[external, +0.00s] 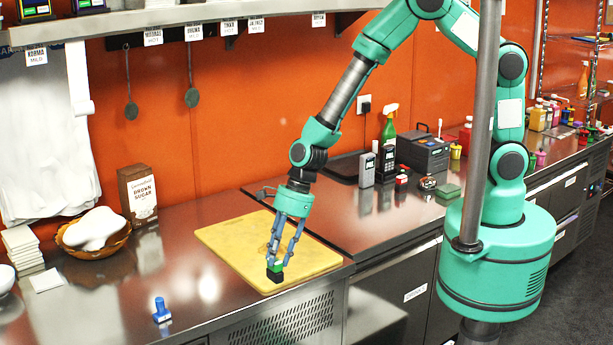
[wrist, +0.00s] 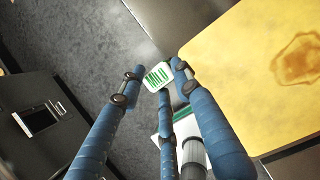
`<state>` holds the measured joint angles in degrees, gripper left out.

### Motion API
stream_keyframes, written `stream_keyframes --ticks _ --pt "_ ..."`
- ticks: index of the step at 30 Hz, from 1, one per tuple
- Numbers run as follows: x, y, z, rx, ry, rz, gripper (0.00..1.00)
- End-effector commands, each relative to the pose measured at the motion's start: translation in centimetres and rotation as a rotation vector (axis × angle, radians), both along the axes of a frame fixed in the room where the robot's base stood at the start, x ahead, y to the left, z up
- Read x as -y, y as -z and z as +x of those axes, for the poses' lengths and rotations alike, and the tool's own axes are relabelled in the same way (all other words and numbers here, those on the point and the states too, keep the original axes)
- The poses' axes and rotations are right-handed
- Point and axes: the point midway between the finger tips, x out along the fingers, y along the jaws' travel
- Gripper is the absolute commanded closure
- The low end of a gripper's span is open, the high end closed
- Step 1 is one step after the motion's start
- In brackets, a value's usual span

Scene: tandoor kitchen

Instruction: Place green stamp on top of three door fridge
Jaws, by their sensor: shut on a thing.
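My gripper (external: 276,259) is shut on the green stamp (external: 275,269), a small green piece with a dark lower part, near the front edge of the yellow cutting board. Whether the stamp touches the board is unclear. In the wrist view, a white face with green lettering (wrist: 157,75) shows between my fingertips (wrist: 160,80). A steel counter unit with a vent grille (external: 290,326) stands under the board and looks like a fridge; its doors are mostly out of view, so I cannot confirm it is the three door fridge.
The cutting board (external: 215,236) lies on the steel top. A blue stamp (external: 161,312) stands at the front left. A brown sugar box (external: 138,193) and a basket (external: 92,243) are behind it. A spray bottle (external: 388,136) and a dark machine (external: 422,152) stand on the right counter. The left top has clear room.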

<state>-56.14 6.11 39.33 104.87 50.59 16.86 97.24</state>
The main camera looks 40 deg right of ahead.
Motion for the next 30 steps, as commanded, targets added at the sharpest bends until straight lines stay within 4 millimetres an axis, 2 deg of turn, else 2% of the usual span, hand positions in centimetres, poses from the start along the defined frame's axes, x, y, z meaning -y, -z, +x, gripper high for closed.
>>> stream_keyframes --ticks 5,11,30 --pt "-0.7 0.1 0.4 0.000 0.000 0.000 0.94" --pt "-2.7 0.3 1.6 0.000 -0.001 0.000 0.94" --pt "-11.0 1.2 6.5 0.000 -0.001 0.001 0.94"
